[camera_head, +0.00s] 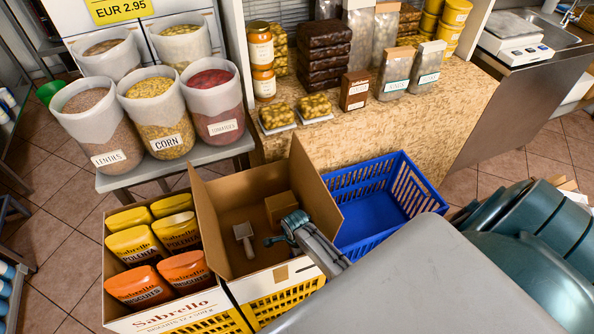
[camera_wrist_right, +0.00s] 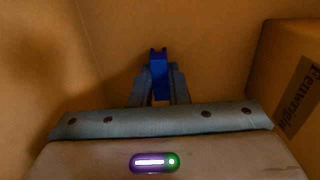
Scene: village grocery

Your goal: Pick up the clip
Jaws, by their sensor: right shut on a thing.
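The clip (camera_wrist_right: 158,78) is a small blue piece, upright between the fingers in the right wrist view. My right gripper (camera_wrist_right: 158,90) is shut on it, with a finger pressed on each side. In the head view my right gripper (camera_head: 272,240) reaches down into an open cardboard box (camera_head: 204,222). There the clip cannot be made out behind the gripper. Whether the clip touches the box floor is hard to tell. My left gripper is not in view.
A small brown carton (camera_head: 281,206) stands in the box close to my right gripper. A pale tool with a handle (camera_head: 243,238) lies left of the gripper. A box of Sabrello packs (camera_head: 150,318) is to the left, an empty blue crate (camera_head: 372,232) to the right.

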